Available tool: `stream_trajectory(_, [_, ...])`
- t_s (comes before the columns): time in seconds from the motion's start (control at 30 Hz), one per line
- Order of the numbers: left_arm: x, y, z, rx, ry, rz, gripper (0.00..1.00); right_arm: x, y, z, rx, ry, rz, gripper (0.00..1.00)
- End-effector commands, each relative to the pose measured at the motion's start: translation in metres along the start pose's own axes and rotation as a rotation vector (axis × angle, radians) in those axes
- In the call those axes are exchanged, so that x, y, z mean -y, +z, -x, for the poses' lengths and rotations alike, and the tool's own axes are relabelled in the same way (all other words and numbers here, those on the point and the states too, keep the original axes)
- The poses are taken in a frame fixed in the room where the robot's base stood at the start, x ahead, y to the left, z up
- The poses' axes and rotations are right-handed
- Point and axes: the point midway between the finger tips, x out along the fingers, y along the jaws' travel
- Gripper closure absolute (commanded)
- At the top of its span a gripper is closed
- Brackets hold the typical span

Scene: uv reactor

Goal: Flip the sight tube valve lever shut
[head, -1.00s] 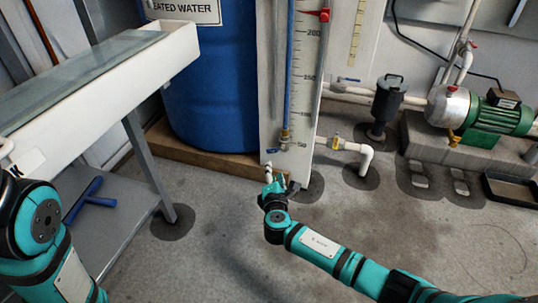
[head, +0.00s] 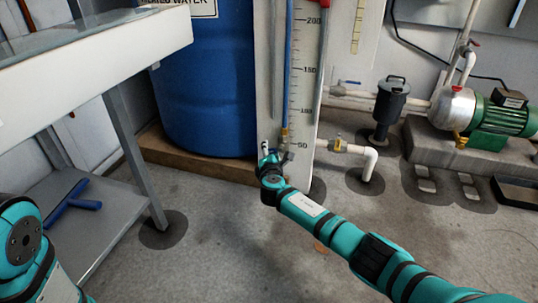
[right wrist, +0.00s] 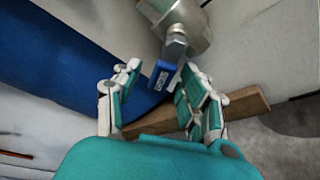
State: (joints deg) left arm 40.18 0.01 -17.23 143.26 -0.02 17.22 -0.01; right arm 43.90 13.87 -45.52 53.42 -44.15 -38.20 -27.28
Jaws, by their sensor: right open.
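The sight tube (head: 289,62) is a blue column on a white scale board (head: 306,90) in front of the blue drum. Its brass valve (head: 284,134) is at the tube's lower end, and the lever there is hidden by my gripper in the head view. In the right wrist view the valve body (right wrist: 176,46) is metal, with a blue lever (right wrist: 163,76) hanging from it. My right gripper (head: 272,153) is at the valve, open. In the wrist view its fingers (right wrist: 160,80) stand on either side of the lever; contact is unclear. My left gripper is out of view.
A blue drum (head: 205,85) stands behind on a wooden plinth (head: 215,168). A white trough (head: 95,65) and a grey shelf (head: 85,225) are at left. A white pipe elbow (head: 369,160) and a green pump (head: 495,117) are at right. Open floor lies in front.

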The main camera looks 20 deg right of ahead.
Motion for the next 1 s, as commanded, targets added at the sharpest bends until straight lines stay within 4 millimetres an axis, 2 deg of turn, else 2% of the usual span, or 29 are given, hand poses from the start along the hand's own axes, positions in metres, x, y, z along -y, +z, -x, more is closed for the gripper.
stream_trajectory(0.1, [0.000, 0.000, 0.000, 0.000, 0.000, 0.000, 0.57, 0.000, 0.000, 0.000, 0.000, 0.000, 0.000, 0.59])
stream_trajectory(0.4, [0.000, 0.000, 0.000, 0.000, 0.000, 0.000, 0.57, 0.000, 0.000, 0.000, 0.000, 0.000, 0.000, 0.98])
stream_trajectory(0.43, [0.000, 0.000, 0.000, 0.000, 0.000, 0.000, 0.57, 0.000, 0.000, 0.000, 0.000, 0.000, 0.000, 1.00])
stream_trajectory(0.63, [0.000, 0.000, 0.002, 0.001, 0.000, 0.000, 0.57, 0.001, -0.001, 0.000, 0.000, 0.003, -0.008, 1.00])
stream_trajectory(0.73, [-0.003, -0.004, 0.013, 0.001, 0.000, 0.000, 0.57, 0.002, -0.003, 0.000, 0.000, 0.024, -0.056, 1.00])
stream_trajectory(0.9, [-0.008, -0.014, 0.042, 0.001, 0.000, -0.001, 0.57, -0.003, -0.004, 0.000, -0.001, 0.098, -0.235, 1.00])
stream_trajectory(1.0, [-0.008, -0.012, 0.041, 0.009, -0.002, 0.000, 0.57, -0.014, 0.001, 0.002, 0.000, 0.142, -0.345, 1.00])
